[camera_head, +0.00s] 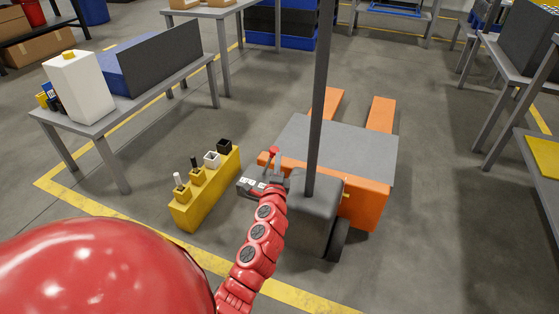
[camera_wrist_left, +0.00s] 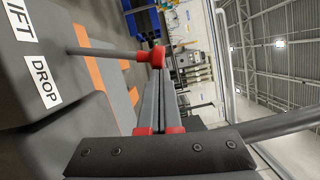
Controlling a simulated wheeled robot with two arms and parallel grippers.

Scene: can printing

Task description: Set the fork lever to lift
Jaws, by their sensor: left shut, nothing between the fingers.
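The fork lever is a grey rod with a red knob (camera_head: 273,151) on the pallet truck's control box, beside the truck's mast. In the left wrist view the red knob (camera_wrist_left: 155,56) is at the end of the rod (camera_wrist_left: 105,53). The rod rises beside two white labels, a partly cut-off LIFT label (camera_wrist_left: 19,20) and a DROP label (camera_wrist_left: 42,82). My left gripper (camera_head: 276,176) is shut and empty at the lever. In the wrist view its fingertips (camera_wrist_left: 159,72) are right at the knob; whether they touch cannot be told. My right gripper is out of view.
The orange pallet truck (camera_head: 367,205) carries a grey deck (camera_head: 350,150) and a tall grey mast (camera_head: 320,110). A yellow block (camera_head: 205,205) with several holders stands left of it. A grey table (camera_head: 125,115) with a white box (camera_head: 80,88) is further left. Floor is free between them.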

